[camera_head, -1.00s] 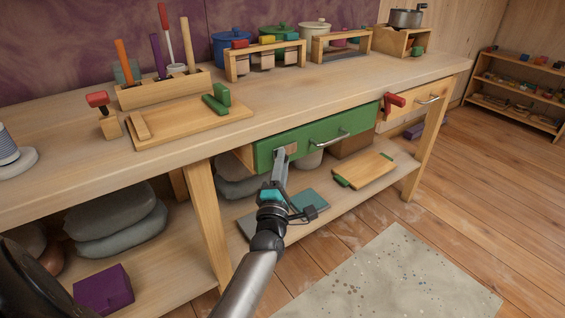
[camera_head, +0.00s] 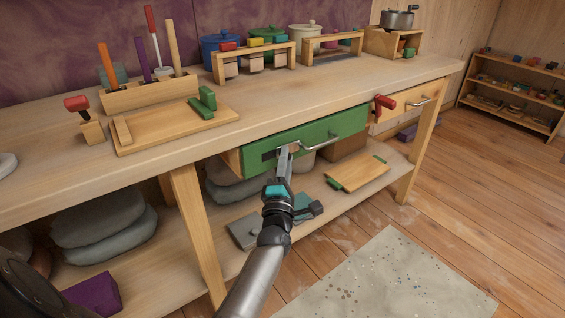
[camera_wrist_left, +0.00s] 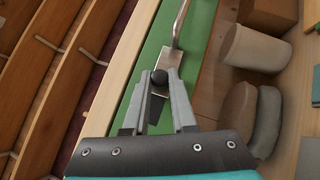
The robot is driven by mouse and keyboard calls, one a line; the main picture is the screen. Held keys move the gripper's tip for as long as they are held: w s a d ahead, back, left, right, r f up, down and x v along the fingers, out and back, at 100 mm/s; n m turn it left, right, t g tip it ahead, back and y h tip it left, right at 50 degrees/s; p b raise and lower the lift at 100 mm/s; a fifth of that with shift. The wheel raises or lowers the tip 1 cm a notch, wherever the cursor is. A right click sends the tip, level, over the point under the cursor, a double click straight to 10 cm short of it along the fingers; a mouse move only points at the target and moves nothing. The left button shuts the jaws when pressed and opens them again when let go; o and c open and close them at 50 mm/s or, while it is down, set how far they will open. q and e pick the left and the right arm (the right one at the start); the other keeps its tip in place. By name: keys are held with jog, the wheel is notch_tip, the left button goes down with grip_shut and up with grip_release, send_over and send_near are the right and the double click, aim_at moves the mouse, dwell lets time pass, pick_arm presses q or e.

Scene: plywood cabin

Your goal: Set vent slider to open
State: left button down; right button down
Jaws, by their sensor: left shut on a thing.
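The vent slider is a small pale plate (camera_head: 293,147) with a round black knob (camera_wrist_left: 160,77), on the front of the green drawer (camera_head: 345,122). A dark slot (camera_head: 268,155) shows to the left of the plate in the head view. The slot also shows between my fingers in the left wrist view (camera_wrist_left: 157,112). My left gripper (camera_head: 284,154) is shut on the black knob. The plate reaches close to the drawer's metal handle (camera_head: 322,139). My right gripper is not in view.
The green drawer stands out a little from under the workbench (camera_head: 150,162). A red clamp (camera_head: 385,102) sits to its right. The lower shelf holds grey sacks (camera_head: 105,235) and a board with green ends (camera_head: 358,173). The floor in front has a speckled mat (camera_head: 390,280).

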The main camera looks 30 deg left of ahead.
pick_arm(q)
jog(key=shift+w+d, duration=0.1)
jog(key=shift+d, duration=0.05)
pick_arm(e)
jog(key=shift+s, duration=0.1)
pick_arm(q)
jog(key=c, duration=1)
grip_release()
jog(key=shift+f, duration=0.1)
jog(key=shift+o, duration=1.4)
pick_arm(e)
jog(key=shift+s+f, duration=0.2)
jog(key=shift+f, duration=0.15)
pick_arm(q)
jog(key=p+v, duration=0.3)
jog(key=v, duration=1.2)
jog(key=shift+p, duration=0.3)
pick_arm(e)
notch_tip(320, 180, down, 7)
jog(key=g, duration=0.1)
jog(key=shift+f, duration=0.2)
